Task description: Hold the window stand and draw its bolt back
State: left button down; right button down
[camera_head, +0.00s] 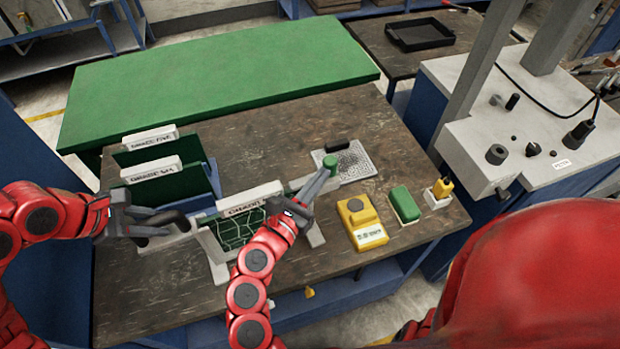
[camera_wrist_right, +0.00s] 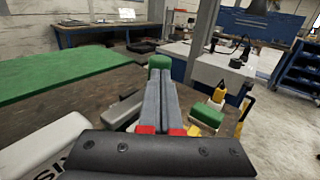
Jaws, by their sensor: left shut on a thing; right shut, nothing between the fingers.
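The window stand (camera_head: 250,192) has a pale frame around a green panel with white lines, with lettering on its top bar. It stands upright on the table's front part. Its bolt ends in a green knob (camera_head: 330,161) at the right; the knob also shows in the right wrist view (camera_wrist_right: 160,62). My left gripper (camera_head: 186,223) is shut on the stand's left side; the exact contact is hard to see. My right gripper (camera_head: 323,173) is shut and empty, its fingertips right at the green knob, partly covering it. My right arm hides part of the stand and bolt.
Two labelled green boards (camera_head: 150,138) stand in a blue holder at the left. A perforated metal plate (camera_head: 355,165), a yellow device (camera_head: 361,222), a green block (camera_head: 404,204) and a yellow-topped item (camera_head: 442,189) lie to the right.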

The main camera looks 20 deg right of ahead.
jog(key=d, duration=0.5)
jog(key=shift+w+d, duration=0.15)
jog(key=shift+d, duration=0.15)
pick_arm(q)
jog(key=shift+a, duration=0.1)
pick_arm(e)
jog(key=v, duration=1.4)
pick_arm(q)
jog(key=c, duration=0.5)
grip_release()
jog(key=shift+c, duration=0.2)
